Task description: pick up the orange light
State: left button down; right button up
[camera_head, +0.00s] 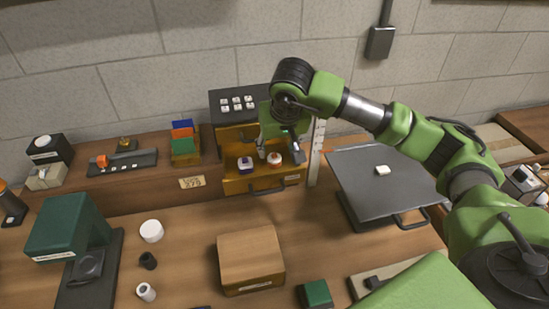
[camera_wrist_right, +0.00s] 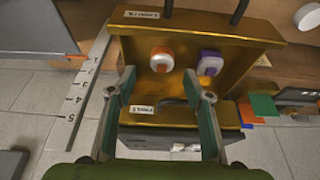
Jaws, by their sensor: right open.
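The orange light (camera_head: 274,158), a small white-topped button with an orange ring, sits in an open gold drawer (camera_head: 262,184). It also shows in the right wrist view (camera_wrist_right: 161,60). A purple-and-white light (camera_head: 245,165) is beside it, to its left in the head view, and it shows to the right in the wrist view (camera_wrist_right: 210,65). My right gripper (camera_wrist_right: 158,76) is open and empty, its fingers pointing toward the orange light with the tips just short of it in the picture. In the head view the gripper (camera_head: 280,150) is at the drawer. My left gripper is not in view.
A dark box with white buttons (camera_head: 237,103) stands above the drawer. An upright ruler (camera_head: 316,152) and a dark tray (camera_head: 375,185) are to the right. A wooden block (camera_head: 250,262) and a green machine (camera_head: 66,226) stand on the table in front.

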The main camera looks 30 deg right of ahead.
aim_at(274, 154)
jog(key=shift+w+f+p, duration=0.15)
jog(key=shift+f+p, duration=0.1)
jog(key=shift+p, duration=0.1)
jog(key=p+x, duration=0.1)
jog(key=x, duration=0.2)
jog(key=shift+w+a+f+p, duration=0.1)
jog(key=shift+w+f+p, duration=0.15)
jog(key=shift+p, duration=0.15)
jog(key=shift+w+f, duration=0.15)
jog(key=shift+f, duration=0.25)
jog(key=c, duration=1.2)
jog(key=shift+r, duration=0.1)
